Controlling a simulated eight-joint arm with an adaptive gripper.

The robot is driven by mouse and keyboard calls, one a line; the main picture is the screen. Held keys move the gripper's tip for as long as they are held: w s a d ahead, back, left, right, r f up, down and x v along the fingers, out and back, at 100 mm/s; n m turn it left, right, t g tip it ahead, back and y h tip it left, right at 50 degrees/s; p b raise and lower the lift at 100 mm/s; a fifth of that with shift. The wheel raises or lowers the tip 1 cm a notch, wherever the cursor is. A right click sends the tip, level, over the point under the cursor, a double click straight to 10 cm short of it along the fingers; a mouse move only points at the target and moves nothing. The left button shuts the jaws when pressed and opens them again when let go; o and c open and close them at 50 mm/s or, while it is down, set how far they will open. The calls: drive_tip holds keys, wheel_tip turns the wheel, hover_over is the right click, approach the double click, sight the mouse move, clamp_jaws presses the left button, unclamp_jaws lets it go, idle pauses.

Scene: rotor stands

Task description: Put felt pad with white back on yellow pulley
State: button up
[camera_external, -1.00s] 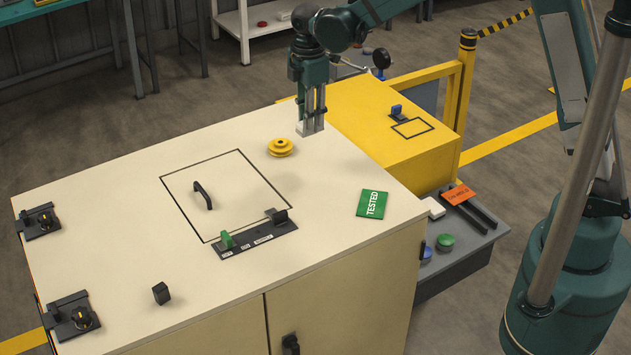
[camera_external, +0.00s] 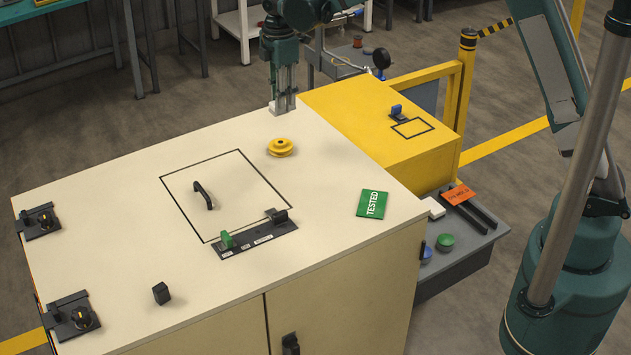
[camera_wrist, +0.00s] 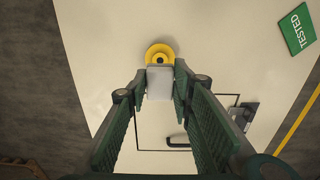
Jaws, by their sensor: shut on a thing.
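The yellow pulley (camera_external: 281,147) lies flat on the cream cabinet top, beside the black-outlined square. My gripper (camera_external: 284,106) points down beyond the pulley, near the far edge of the cabinet top. It is shut on a pale, flat, squarish pad (camera_wrist: 160,82), seen between the fingertips in the wrist view. A small white bit of the pad (camera_external: 272,106) shows beside the fingers in the external view. In the wrist view the yellow pulley (camera_wrist: 160,52) appears just past the pad, its lower edge partly hidden by it. The pad's other face is hidden.
The cream cabinet top (camera_external: 110,215) carries a black handle (camera_external: 203,195), a switch strip (camera_external: 255,240), a small black block (camera_external: 160,293) and a green TESTED card (camera_external: 372,204). A yellow box (camera_external: 365,110) adjoins at the right. The surface around the pulley is clear.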

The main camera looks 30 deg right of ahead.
drive_tip(key=shift+f, duration=3.1)
drive_tip(key=shift+f, duration=0.1)
drive_tip(key=shift+f+p, duration=0.35)
drive_tip(key=shift+f, duration=1.4)
drive_tip(key=shift+f, duration=0.15)
drive_tip(key=o, duration=0.8)
wheel_tip(320, 180, up, 12)
drive_tip(key=shift+r+b, duration=0.15)
drive_tip(key=shift+b, duration=0.15)
